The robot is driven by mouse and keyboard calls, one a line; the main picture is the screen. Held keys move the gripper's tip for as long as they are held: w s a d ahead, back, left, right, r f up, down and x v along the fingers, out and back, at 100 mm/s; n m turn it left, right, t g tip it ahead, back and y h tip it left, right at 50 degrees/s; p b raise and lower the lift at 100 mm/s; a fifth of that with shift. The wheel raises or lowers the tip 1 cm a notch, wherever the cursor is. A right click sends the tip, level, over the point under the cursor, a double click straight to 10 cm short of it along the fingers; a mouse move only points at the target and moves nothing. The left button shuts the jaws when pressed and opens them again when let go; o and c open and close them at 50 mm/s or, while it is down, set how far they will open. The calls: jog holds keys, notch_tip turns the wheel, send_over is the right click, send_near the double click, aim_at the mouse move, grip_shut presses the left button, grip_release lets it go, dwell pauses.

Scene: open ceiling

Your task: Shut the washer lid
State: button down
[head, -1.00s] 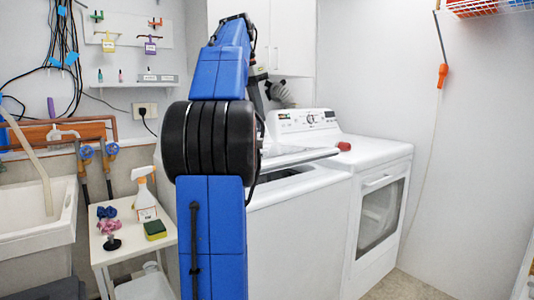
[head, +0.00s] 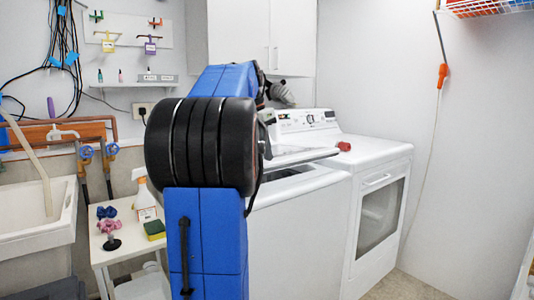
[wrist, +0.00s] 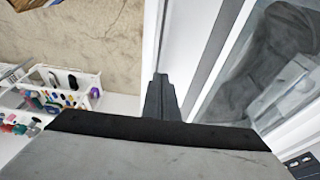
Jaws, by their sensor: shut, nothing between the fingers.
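The white washer (head: 295,235) stands behind my arm in the head view. Its lid (head: 306,156) is a thin pale panel held at a shallow tilt above the top, with a dark gap of the opening (head: 284,174) below it. My arm hides the left part of the lid and washer. My gripper (wrist: 160,92) is shut and empty in the wrist view, over the pale washer edge (wrist: 186,45). The opening with dark, cloth-like contents (wrist: 265,65) is to its right.
A white dryer (head: 380,205) stands right of the washer, with a small red object (head: 344,146) on top. A small white table (head: 122,246) holds a spray bottle (head: 145,200) and a sponge (head: 154,229). A sink (head: 35,220) is at left. Cabinets (head: 255,35) hang above.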

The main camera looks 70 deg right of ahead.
aim_at(267, 163)
jog(key=shift+f, duration=0.25)
jog(key=shift+s+a+f, duration=0.1)
jog(key=shift+s+f, duration=0.05)
jog(key=shift+f, duration=0.85)
jog(key=shift+s+a+f, duration=0.1)
jog(key=shift+a+f, duration=0.05)
jog(key=shift+f, duration=0.9)
jog(key=shift+s+a+f, duration=0.1)
jog(key=shift+s+f, duration=0.05)
jog(key=shift+f, duration=0.85)
jog(key=shift+d+r, duration=0.1)
jog(key=shift+r, duration=0.5)
jog(key=s+v, duration=0.1)
jog(key=v, duration=1.3)
jog(key=shift+d+r, duration=0.25)
jog(key=shift+r, duration=0.05)
